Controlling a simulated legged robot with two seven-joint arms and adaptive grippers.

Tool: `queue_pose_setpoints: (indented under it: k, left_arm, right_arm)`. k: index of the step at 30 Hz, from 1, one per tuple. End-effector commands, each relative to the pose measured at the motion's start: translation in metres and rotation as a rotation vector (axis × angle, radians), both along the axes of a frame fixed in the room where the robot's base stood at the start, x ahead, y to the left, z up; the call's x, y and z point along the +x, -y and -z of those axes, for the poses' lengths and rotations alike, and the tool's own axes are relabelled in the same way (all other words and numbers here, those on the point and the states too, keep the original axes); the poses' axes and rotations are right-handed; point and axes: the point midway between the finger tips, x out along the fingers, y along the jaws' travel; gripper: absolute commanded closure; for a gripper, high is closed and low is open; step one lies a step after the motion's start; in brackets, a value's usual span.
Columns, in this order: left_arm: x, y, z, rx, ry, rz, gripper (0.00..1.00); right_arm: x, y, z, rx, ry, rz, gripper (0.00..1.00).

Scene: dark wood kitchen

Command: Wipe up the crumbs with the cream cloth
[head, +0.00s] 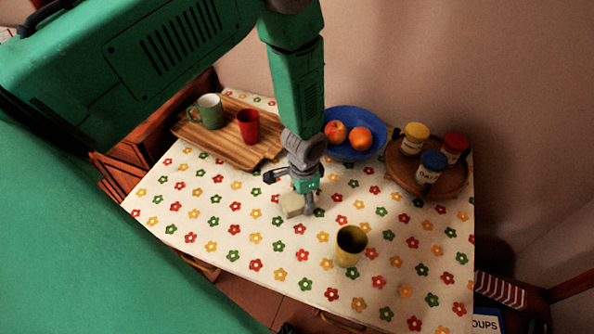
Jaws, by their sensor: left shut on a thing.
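My left gripper (299,197) points down over the middle of the flowered tablecloth. It is shut on the cream cloth (291,205), a small pale block-like bundle at or just above the table surface. Part of the cloth is hidden by the fingers. I cannot make out any crumbs among the printed flowers. My right gripper is not in the view.
A yellow cup (350,246) stands close, to the front right. A wooden tray (238,150) with a green mug (208,111) and a red cup (248,126) is at the back left. A blue bowl (372,122) of fruit and a round wooden stand (403,173) with several jars are behind.

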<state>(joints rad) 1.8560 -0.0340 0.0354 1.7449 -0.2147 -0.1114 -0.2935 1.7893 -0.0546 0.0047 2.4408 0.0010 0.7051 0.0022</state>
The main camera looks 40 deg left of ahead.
Motion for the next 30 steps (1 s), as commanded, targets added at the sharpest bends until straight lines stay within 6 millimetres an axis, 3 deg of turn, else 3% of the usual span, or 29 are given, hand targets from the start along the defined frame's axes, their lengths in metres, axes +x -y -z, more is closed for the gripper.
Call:
queue_pose_setpoints:
  k: [11,24,30]
  left_arm:
    - [-0.001,0.002,-0.003,-0.004,-0.003,0.000,0.71]
    - [-0.001,0.001,-0.049,-0.002,-0.001,0.000,0.71]
    - [-0.001,0.001,-0.061,-0.002,-0.001,0.000,0.71]
  right_arm:
    - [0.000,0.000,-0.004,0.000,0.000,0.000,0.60]
    - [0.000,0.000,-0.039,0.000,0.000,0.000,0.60]
    - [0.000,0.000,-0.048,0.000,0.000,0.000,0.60]
